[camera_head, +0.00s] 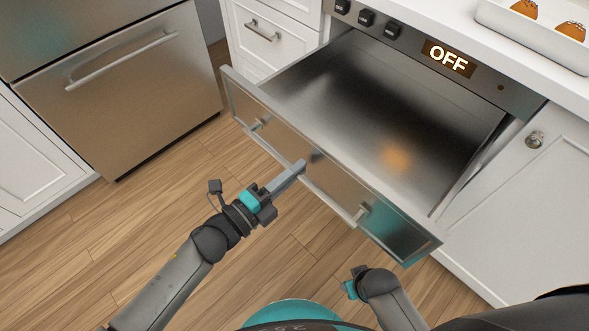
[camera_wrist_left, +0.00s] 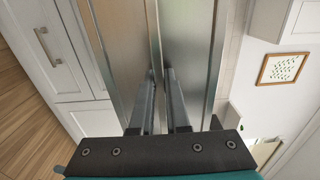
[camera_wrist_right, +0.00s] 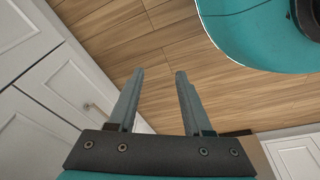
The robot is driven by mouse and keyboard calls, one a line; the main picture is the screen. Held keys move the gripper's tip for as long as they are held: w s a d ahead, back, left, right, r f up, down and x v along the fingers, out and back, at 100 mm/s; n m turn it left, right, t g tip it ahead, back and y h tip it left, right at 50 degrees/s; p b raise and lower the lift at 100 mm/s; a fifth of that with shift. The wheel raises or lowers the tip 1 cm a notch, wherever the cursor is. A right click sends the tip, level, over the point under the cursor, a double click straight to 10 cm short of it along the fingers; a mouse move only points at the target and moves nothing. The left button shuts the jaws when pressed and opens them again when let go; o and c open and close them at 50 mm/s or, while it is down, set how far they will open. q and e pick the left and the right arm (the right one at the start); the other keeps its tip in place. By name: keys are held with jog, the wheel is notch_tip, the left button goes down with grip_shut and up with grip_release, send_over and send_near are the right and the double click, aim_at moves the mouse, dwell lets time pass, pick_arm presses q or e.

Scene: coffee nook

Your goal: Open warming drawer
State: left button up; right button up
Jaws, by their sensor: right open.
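The warming drawer (camera_head: 395,120) is pulled well out from the counter, and its steel inside is empty apart from an orange glow on its floor. Its front panel (camera_head: 240,100) carries a long bar handle (camera_head: 335,203). My left gripper (camera_head: 300,166) is at the middle of this handle, its fingers close together. In the left wrist view the fingers (camera_wrist_left: 160,72) straddle a narrow metal bar against the steel front, though the contact is partly hidden. My right gripper (camera_wrist_right: 158,74) is open and empty, low above the wood floor, in front of the drawer's right end.
The control panel (camera_head: 450,62) above the drawer reads OFF. A white tray (camera_head: 540,42) with pastries sits on the counter. A steel appliance (camera_head: 130,100) stands at left, and a white cabinet door (camera_head: 520,190) is at right. The floor (camera_head: 110,235) at left is clear.

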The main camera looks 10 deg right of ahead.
pick_arm(q)
jog(key=o, duration=0.5)
jog(key=shift+c, duration=0.2)
jog(key=p+v, duration=0.2)
jog(key=v, duration=1.3)
pick_arm(e)
jog(key=s+d+f, duration=0.1)
jog(key=f, duration=0.1)
jog(key=s+d+f, duration=0.1)
jog(key=s, duration=0.1)
jog(key=shift+s+d+f, duration=0.15)
jog(key=shift+d+f, duration=0.2)
pick_arm(q)
jog(key=shift+a+p, duration=0.1)
jog(key=shift+p, duration=0.2)
